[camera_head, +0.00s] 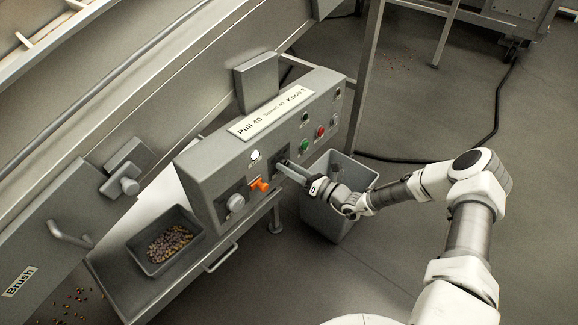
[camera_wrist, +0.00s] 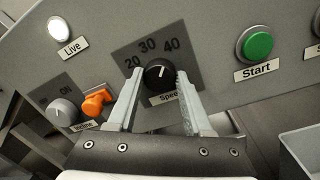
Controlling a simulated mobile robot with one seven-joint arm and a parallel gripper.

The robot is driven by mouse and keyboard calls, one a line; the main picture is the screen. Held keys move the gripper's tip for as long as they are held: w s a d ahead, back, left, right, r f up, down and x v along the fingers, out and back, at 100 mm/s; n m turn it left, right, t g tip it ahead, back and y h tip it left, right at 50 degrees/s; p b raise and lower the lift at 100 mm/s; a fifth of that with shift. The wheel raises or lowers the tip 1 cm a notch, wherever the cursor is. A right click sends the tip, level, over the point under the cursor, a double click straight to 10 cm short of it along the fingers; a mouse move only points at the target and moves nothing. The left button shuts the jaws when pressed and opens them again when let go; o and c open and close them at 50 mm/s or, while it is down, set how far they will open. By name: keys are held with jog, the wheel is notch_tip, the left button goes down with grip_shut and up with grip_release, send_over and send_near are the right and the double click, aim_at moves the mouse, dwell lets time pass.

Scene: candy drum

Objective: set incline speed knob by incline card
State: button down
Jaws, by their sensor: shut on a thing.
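The black speed knob (camera_wrist: 158,76) sits on a dark plate marked 20, 30 and 40 in the wrist view. Its white pointer line points up and slightly right, roughly toward the 40 side; the exact reading is hard to tell. My gripper (camera_wrist: 159,80) has one finger on each side of the knob and is shut on it. Its label below is partly hidden by a finger. In the head view my gripper (camera_head: 284,168) reaches the panel front and hides the knob. The white card (camera_head: 270,114) on the panel top reads "Pull 40", a small middle line, and "Knob 3".
An orange switch (camera_wrist: 97,101) and grey knob (camera_wrist: 62,111) lie left of the speed knob. A green Start button (camera_wrist: 257,46) is to the right, a lit Live lamp (camera_wrist: 60,28) upper left. A grey bin (camera_head: 345,170) stands below the panel; a candy tray (camera_head: 165,240) sits left.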

jog(key=shift+m, duration=0.6)
jog(key=shift+c, duration=1.6)
grip_release()
jog(key=p+v, duration=0.1)
jog(key=v, duration=1.6)
jog(key=shift+d+p, duration=0.2)
jog(key=shift+p, duration=0.2)
jog(key=shift+s+f, duration=0.1)
